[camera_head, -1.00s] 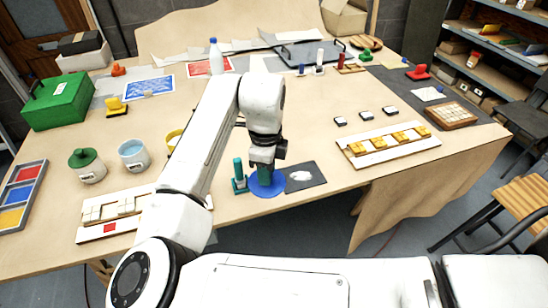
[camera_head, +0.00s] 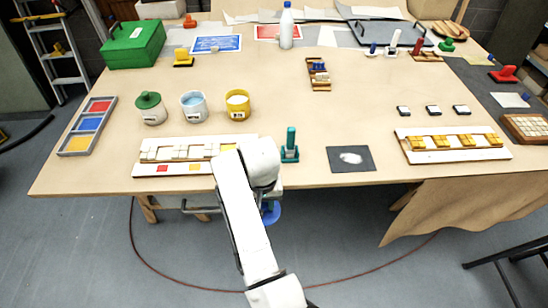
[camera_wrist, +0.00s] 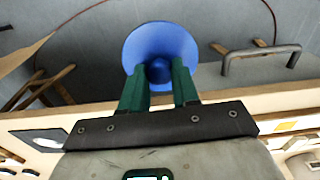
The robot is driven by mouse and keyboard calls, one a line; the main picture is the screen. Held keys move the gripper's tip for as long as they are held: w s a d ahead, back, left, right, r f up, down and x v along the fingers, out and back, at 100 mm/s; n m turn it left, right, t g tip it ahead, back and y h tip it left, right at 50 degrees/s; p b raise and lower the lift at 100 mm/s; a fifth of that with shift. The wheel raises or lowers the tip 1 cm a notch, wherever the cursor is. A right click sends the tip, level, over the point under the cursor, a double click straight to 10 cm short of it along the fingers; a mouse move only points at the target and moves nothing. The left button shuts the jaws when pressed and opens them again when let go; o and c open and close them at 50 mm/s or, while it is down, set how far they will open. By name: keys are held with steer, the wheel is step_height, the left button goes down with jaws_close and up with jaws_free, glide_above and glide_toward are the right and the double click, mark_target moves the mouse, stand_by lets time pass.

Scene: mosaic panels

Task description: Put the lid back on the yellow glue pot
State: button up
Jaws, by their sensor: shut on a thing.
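The yellow glue pot (camera_head: 237,108) stands open and upright on the table, with pale contents showing. My gripper (camera_wrist: 160,78) is shut on the knob of a round blue lid (camera_wrist: 147,45). In the head view the lid (camera_head: 272,213) hangs off the table's front edge, to the right of and nearer than the yellow pot. My arm hides most of my gripper there.
A tile panel (camera_head: 180,143) lies between the pots and the front edge. A green upright stamp (camera_head: 290,146) and a black card (camera_head: 351,159) are to its right. A metal handle (camera_wrist: 262,54) shows in the wrist view.

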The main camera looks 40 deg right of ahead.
steer(key=shift+w+a+f+n, duration=0.2)
steer(key=shift+a+f+n, duration=0.4)
steer(key=shift+n, duration=0.4)
steer(key=shift+w+f+n, duration=0.1)
steer(key=shift+w+n, duration=0.25)
steer(key=shift+n, duration=0.05)
